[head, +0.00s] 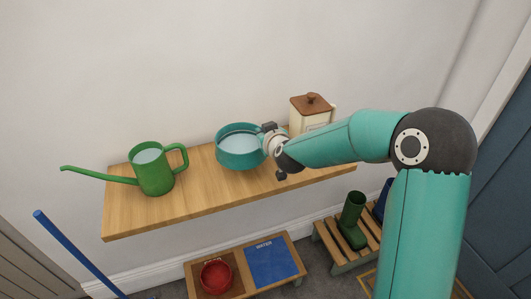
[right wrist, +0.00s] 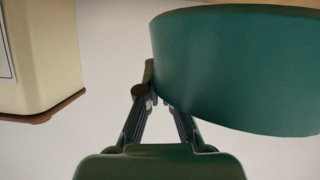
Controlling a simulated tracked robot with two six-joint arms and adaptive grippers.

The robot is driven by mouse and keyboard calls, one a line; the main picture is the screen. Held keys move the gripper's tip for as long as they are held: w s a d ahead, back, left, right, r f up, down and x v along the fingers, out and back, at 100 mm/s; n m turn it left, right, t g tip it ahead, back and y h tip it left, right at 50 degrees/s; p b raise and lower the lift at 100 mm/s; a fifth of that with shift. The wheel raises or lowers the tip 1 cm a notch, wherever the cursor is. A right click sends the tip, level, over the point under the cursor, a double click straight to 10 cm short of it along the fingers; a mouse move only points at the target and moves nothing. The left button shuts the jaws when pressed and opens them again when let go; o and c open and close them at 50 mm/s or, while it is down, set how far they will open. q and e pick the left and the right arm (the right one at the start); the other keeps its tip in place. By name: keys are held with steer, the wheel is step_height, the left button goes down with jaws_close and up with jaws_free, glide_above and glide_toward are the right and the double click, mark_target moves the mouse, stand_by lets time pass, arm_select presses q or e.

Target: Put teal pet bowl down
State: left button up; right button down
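The teal pet bowl (head: 238,160) is upright at the middle of the wooden shelf (head: 125,217), with pale content inside. I cannot tell whether its base touches the shelf. My right gripper (head: 268,143) is at the bowl's right rim, its arm coming in from the right. In the right wrist view the bowl (right wrist: 240,70) fills the upper right. One finger of my right gripper (right wrist: 160,92) shows beside its wall and the other passes behind its edge, so the fingers look shut on the rim. My left gripper is not in view.
A green watering can (head: 155,172) stands left on the shelf. A cream canister with a wooden lid (head: 311,107) stands behind right of the bowl, close to my gripper. Below are a red bowl (head: 216,277), a blue mat (head: 271,266) and green boots (head: 351,220). The shelf's front left is clear.

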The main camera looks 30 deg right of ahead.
step_height(320, 180, down, 6)
steer(key=shift+r, duration=0.1)
stand_by(0.4)
steer(key=c, duration=1.3)
jaws_free()
steer(key=b+v, duration=0.1)
steer(key=v, duration=1.1)
steer(key=shift+s, duration=0.1)
